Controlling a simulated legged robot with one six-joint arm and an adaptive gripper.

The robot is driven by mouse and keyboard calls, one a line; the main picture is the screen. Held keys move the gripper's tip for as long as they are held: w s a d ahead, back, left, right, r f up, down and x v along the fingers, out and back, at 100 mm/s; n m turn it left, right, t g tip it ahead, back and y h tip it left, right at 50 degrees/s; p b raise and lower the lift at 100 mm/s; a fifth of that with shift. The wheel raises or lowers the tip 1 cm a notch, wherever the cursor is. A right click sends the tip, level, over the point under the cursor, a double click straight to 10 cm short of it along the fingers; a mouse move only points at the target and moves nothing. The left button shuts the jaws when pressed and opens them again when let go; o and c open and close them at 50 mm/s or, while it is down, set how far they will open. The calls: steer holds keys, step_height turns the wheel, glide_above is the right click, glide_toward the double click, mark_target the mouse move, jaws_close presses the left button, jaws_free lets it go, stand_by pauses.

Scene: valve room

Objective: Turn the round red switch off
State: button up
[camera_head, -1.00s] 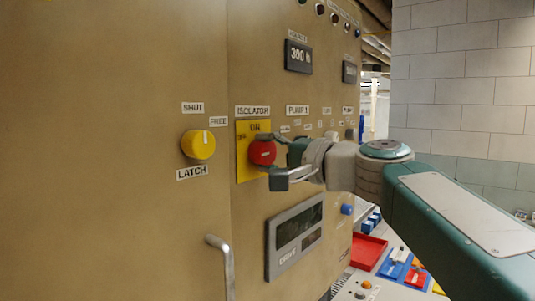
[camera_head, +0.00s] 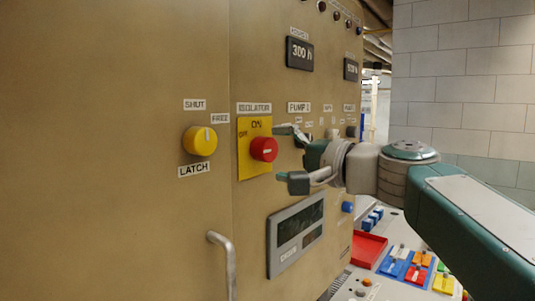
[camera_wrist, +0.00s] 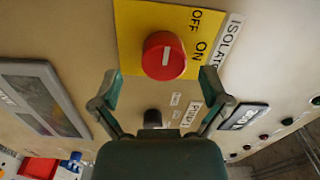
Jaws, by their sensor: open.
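The round red switch (camera_head: 264,149) sits on a yellow plate (camera_head: 247,168) marked ON and OFF, under the ISOLATOR label. Its pale mark lies roughly horizontal on the panel in the head view. In the wrist view, the red switch (camera_wrist: 163,56) is unobstructed, with its pale mark running up and down the picture. My gripper (camera_head: 289,157) is open and empty to the right of the switch, apart from it. In the wrist view its two fingers (camera_wrist: 160,75) are spread, with tips at either side of the switch's lower edge.
A yellow LATCH knob (camera_head: 200,141) is to the left. A grey DRIVE display (camera_head: 296,236) is below, and a metal handle (camera_head: 223,263) juts out at lower left. A red tray (camera_head: 369,249) and coloured blocks lie at lower right.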

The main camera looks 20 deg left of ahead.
steer(key=v, duration=0.9)
steer(key=shift+f, duration=0.15)
steer(key=s+d+f+h, duration=0.5)
steer(key=d+f, duration=0.3)
steer(key=f, duration=0.4)
steer(key=s+d+f+h, duration=0.5)
steer(key=d+f, duration=0.3)
steer(key=f, duration=0.4)
steer(key=s+d+f+n+h, duration=0.1)
steer(key=s+d+f+h, duration=0.4)
steer(key=d+f+h, duration=0.2)
step_height(320, 180, down, 5)
steer(key=shift+d+r+t, duration=0.1)
steer(key=shift+d+t, duration=0.2)
steer(key=shift+d, duration=0.7)
steer(key=shift+s, duration=0.1)
